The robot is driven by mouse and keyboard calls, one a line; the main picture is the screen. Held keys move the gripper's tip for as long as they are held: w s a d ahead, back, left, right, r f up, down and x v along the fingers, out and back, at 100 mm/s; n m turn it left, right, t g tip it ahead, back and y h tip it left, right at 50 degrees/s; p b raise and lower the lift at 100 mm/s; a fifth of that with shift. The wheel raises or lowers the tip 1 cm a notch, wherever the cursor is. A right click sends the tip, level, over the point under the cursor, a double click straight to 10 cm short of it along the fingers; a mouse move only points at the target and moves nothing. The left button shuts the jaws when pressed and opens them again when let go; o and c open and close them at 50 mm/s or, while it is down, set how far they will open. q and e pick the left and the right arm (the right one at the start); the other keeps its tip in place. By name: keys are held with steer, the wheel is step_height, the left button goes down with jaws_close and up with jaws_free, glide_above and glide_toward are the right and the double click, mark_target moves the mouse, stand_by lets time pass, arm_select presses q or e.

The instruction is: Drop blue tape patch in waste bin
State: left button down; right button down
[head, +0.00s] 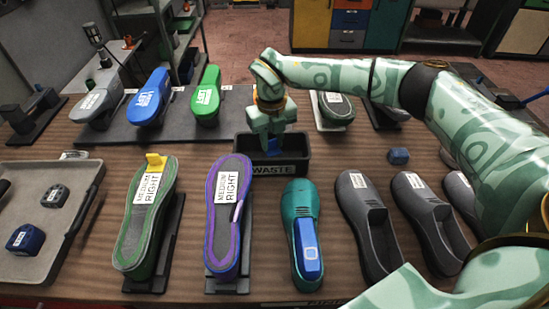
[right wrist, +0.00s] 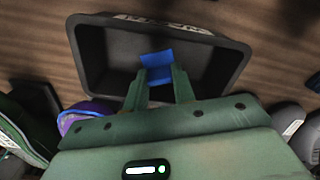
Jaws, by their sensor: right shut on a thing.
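The blue tape patch (right wrist: 156,66) is between the fingertips of my right gripper (right wrist: 160,80), which is shut on it. In the right wrist view the patch shows over the open mouth of the dark waste bin (right wrist: 95,55). In the head view my right gripper (head: 272,135) points down over the bin (head: 270,170), which is labelled WASTE, and the patch (head: 272,147) shows small and blue at the fingertips. The bin's inside looks empty where it can be seen. My left gripper is not in view.
Two soles marked MEDIUM RIGHT, one green (head: 148,215) and one purple-edged (head: 228,215), stand in front of the bin. A grey tray (head: 45,255) is at left.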

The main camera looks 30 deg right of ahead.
mark_target(272, 149)
step_height(272, 149, down, 6)
steer(key=shift+r+b, duration=0.25)
steer(key=shift+b, duration=0.2)
steer(key=c, duration=0.9)
jaws_free()
steer(key=shift+c, duration=0.2)
steer(key=shift+r, duration=0.15)
step_height(272, 149, up, 12)
steer(key=shift+f+p, duration=0.1)
steer(key=shift+p, duration=1.05)
